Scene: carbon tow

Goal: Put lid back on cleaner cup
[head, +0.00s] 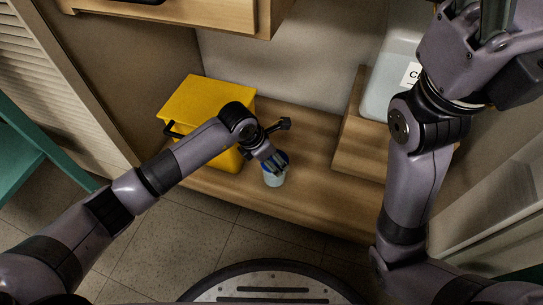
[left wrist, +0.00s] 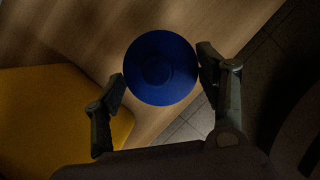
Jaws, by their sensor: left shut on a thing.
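The cleaner cup (head: 273,179) is a small pale cup standing near the front edge of the wooden shelf. The round blue lid (head: 284,156) is at the top of the cup, partly hidden by my left gripper (head: 275,162). In the left wrist view the lid (left wrist: 160,68) is a blue disc between the two fingers of my left gripper (left wrist: 162,86), which is shut on it. The cup is hidden under the lid there. I cannot tell whether the lid is seated or just above the rim. My right gripper (head: 493,22) is raised at the top right, partly cut off.
A yellow box (head: 207,100) with a black handle stands left of the cup. A pale translucent container (head: 391,70) with a label stands on a raised wooden block (head: 358,150) to the right. A drawer (head: 180,12) overhangs at the top. The shelf (head: 315,205) right of the cup is clear.

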